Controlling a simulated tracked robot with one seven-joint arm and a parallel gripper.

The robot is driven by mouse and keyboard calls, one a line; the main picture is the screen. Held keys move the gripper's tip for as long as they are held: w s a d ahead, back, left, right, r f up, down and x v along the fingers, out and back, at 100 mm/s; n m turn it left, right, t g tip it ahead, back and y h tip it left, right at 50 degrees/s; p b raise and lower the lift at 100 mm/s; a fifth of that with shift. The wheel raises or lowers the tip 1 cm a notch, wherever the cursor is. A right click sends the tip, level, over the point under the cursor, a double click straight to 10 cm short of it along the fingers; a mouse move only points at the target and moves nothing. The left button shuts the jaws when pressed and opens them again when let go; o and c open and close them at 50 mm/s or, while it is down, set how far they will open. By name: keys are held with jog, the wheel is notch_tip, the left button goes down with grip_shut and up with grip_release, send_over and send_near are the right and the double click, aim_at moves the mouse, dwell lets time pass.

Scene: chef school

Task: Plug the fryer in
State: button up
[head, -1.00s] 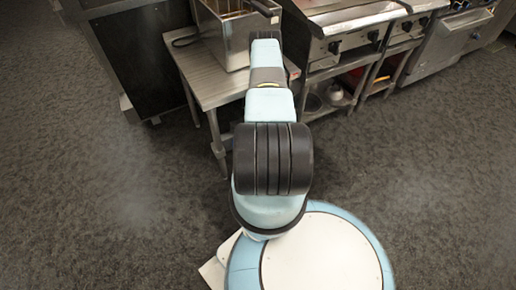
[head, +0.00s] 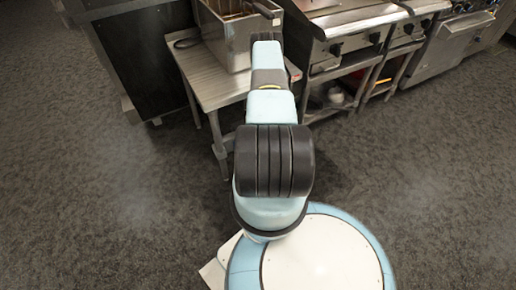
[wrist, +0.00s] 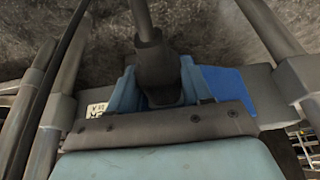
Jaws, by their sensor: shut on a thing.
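The metal fryer (head: 226,40) stands on the steel side table (head: 219,90), with a basket in its top. A dark cord (head: 184,42) lies on the table to its left. My arm reaches forward past the table's right side, and my gripper is hidden in the head view. In the wrist view, my gripper (wrist: 158,88) is shut around a dark plug end (wrist: 157,62) with a thick grey cable running up from it. A brighter blue part (wrist: 226,86) and a small white label (wrist: 97,110) show beside it. I see no clear socket.
A steel cooking range (head: 345,30) with open lower shelves stands to the right of the table. A dark cabinet (head: 140,55) stands to the left. In the wrist view, grey metal bars (wrist: 40,110) pass close on both sides. The floor (head: 110,210) is clear.

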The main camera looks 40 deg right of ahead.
jog(key=shift+s, duration=0.2)
jog(key=shift+s+a, duration=0.3)
jog(key=shift+s, duration=0.75)
jog(key=shift+s+a, duration=0.25)
jog(key=shift+s, duration=0.75)
jog(key=shift+w+d, duration=0.3)
jog(key=shift+w, duration=0.8)
jog(key=shift+w+d, duration=0.25)
jog(key=shift+w, duration=0.8)
dwell(2.2)
jog(key=shift+s+a, duration=0.2)
jog(key=shift+s, duration=0.6)
jog(key=shift+s+a, duration=0.2)
jog(key=shift+s, duration=0.65)
jog(key=shift+s+a, duration=0.2)
jog(key=shift+s, duration=0.6)
